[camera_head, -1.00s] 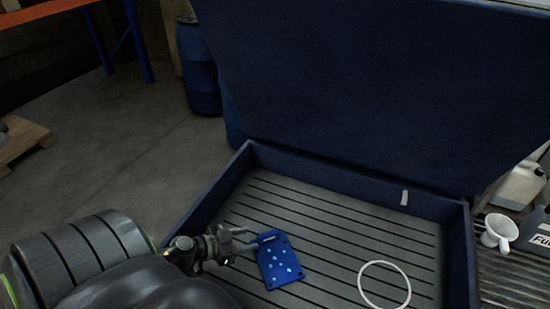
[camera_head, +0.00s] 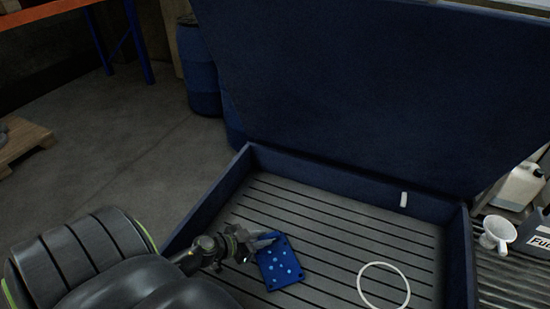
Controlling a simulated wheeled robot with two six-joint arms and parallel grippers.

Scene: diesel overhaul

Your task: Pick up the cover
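The cover (camera_head: 279,267) is a small blue plate with several light spots. It lies on the ribbed floor of the dark blue tray (camera_head: 330,181). My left gripper (camera_head: 264,242) is at the cover's upper left corner, with its fingertips over the raised bar at the top edge. The fingers overlap the cover there, and I cannot tell whether they are open around it or shut on it. My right gripper is not in view.
A white ring (camera_head: 383,286) lies on the tray floor to the right of the cover. The tray's tall lid (camera_head: 370,85) stands open behind. A white cup (camera_head: 497,234) and a white jug (camera_head: 520,187) stand outside at right. A blue drum (camera_head: 197,68) is behind.

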